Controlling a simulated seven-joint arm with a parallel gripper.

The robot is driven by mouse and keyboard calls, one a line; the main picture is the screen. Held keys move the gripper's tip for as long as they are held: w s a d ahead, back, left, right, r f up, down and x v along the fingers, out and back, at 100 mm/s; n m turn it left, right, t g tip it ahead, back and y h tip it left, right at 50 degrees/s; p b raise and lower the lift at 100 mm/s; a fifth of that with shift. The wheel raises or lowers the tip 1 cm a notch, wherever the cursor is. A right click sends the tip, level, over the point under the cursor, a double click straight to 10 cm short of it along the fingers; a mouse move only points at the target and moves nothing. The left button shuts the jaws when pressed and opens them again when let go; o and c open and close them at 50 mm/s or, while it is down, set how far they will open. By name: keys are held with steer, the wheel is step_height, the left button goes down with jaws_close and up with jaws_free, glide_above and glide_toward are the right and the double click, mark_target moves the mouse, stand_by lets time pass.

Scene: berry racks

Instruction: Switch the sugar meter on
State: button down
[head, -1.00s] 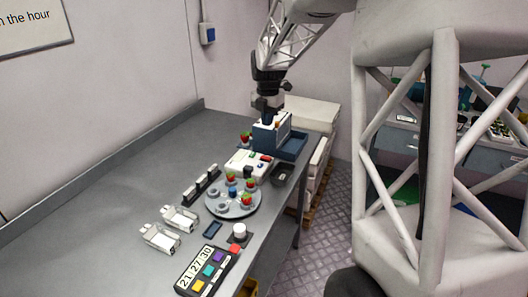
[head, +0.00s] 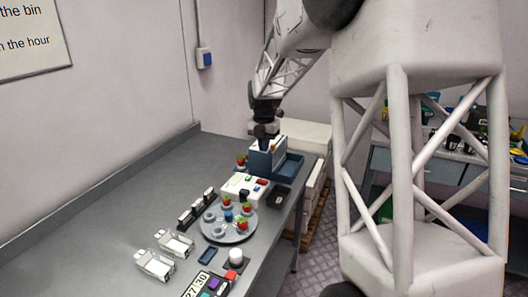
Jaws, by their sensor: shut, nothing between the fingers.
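A white box (head: 237,187) with small coloured buttons on top lies on the bench. I cannot tell for sure which of the two is the sugar meter, as no label is readable. My gripper (head: 266,142) points down at the top of the blue box, shut and empty. At this size I cannot tell whether it touches the box. Its fingertips are small and dark, and no switch can be made out there.
A round grey turntable (head: 211,234) with strawberries stands in front of the white box. White clip-like holders (head: 155,264), a dark flat device (head: 207,255) and a timer with coloured keys (head: 197,287) lie nearer. A blue tray (head: 291,167) is right of the blue box.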

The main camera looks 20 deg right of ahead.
mark_target(260, 181)
step_height(260, 181, down, 13)
steer(key=shift+f, duration=0.1)
stand_by(0.6)
steer(key=shift+s+f, duration=0.1)
steer(key=shift+f, duration=0.05)
stand_by(0.3)
steer(key=shift+a, duration=0.1)
steer(key=shift+w+a+r, duration=0.2)
steer(key=shift+w+a, duration=0.2)
steer(key=shift+w, duration=0.15)
